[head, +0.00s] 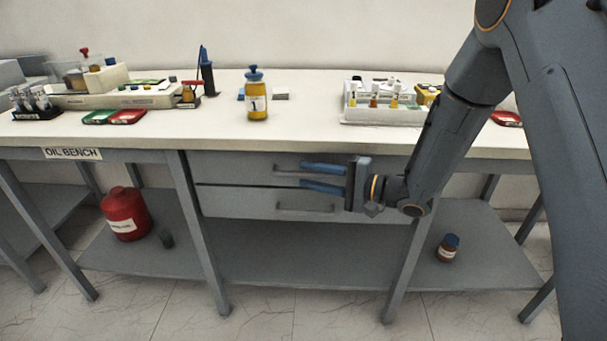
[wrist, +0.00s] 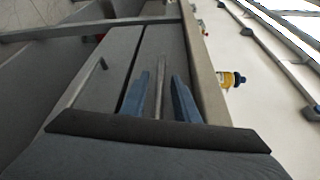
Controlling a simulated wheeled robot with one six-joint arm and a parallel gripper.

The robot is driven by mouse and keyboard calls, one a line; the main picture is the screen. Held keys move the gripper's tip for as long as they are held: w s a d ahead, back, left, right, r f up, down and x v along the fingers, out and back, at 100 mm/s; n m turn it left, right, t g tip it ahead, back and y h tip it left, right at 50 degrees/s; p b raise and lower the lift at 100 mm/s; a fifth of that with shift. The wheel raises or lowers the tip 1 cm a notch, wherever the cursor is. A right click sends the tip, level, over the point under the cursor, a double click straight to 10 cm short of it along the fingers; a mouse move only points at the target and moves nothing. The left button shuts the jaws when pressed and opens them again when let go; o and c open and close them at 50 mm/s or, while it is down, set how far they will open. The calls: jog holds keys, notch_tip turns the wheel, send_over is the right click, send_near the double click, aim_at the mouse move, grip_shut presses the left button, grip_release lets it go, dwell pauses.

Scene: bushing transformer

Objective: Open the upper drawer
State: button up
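The upper drawer (head: 232,169) is a grey front under the bench top and looks shut. Its bar handle (head: 284,169) runs sideways, partly hidden by my gripper. My gripper (head: 303,176) has two blue fingers, spread apart, level with this handle. In the wrist view, which is turned sideways, the upper drawer's handle (wrist: 159,75) lies between the two fingers of my gripper (wrist: 160,88). There is a gap on both sides of the bar, and I see no contact. The lower drawer (head: 240,203) sits below with its own handle (head: 305,208).
The bench top (head: 300,133) overhangs just above the drawers. On it stand a yellow bottle (head: 257,103) and a white vial rack (head: 375,115). The lower shelf (head: 300,255) holds a red container (head: 126,215) and a brown jar (head: 448,248). The floor in front is clear.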

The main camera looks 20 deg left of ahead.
jog(key=shift+w+a+f, duration=0.1)
jog(key=shift+w+a, duration=0.05)
jog(key=shift+a, duration=1)
grip_shut()
